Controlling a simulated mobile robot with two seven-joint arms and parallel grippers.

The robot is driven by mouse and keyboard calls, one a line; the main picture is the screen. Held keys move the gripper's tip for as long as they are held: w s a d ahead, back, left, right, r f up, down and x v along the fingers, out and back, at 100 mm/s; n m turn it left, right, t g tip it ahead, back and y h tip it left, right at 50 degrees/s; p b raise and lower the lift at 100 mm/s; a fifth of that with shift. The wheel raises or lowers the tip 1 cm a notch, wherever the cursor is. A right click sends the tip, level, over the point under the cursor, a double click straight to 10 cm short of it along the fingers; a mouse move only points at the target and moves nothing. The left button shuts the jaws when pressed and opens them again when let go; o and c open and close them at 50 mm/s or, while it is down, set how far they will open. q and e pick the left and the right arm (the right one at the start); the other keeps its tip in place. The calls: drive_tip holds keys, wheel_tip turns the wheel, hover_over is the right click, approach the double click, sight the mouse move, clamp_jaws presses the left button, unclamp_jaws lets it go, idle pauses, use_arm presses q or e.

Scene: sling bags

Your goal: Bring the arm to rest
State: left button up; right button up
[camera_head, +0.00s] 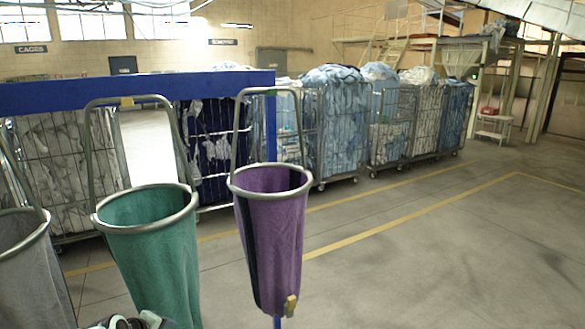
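Three sling bags hang by metal hoops and tall handles from a blue rail (150,90). The purple bag (272,235) is at the right of the row, with a small yellowish piece near its bottom. The green bag (155,260) hangs in the middle. The grey bag (30,275) is at the far left and cut off by the picture edge. A small piece of grey and dark machinery, seemingly part of my arm, shows at the bottom edge below the green bag. No fingertips of either gripper show.
Wire cages full of laundry, such as one with blue cloth (338,125), stand in a row behind the rail. A white step stool (494,127) stands at the far right. The concrete floor (440,265) with yellow lines is clear at the right.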

use_arm(q)
drive_tip(key=s+d+f+m+g+h, duration=0.1)
drive_tip(key=s+d+f+m, duration=0.1)
drive_tip(key=s+d+f, duration=0.45)
drive_tip(key=s+d+f+m+g, duration=0.1)
drive_tip(key=s+d+f+g, duration=0.2)
drive_tip(key=f, duration=0.7)
drive_tip(key=s+d+f+m+h, duration=0.1)
drive_tip(key=s+d+f+m, duration=0.1)
drive_tip(key=s+d+f, duration=0.55)
drive_tip(key=s+d+f+m+g, duration=0.2)
drive_tip(key=s+d+f, duration=0.1)
drive_tip(key=s, duration=0.6)
drive_tip(key=s+d+f+m+g, duration=0.2)
drive_tip(key=s+f, duration=0.3)
drive_tip(key=s, duration=0.3)
drive_tip(key=shift+s+d+f, duration=0.35)
drive_tip(key=shift+d, duration=0.05)
drive_tip(key=shift+w, duration=0.1)
use_arm(e)
drive_tip(key=c, duration=0.3)
drive_tip(key=shift+a, duration=0.1)
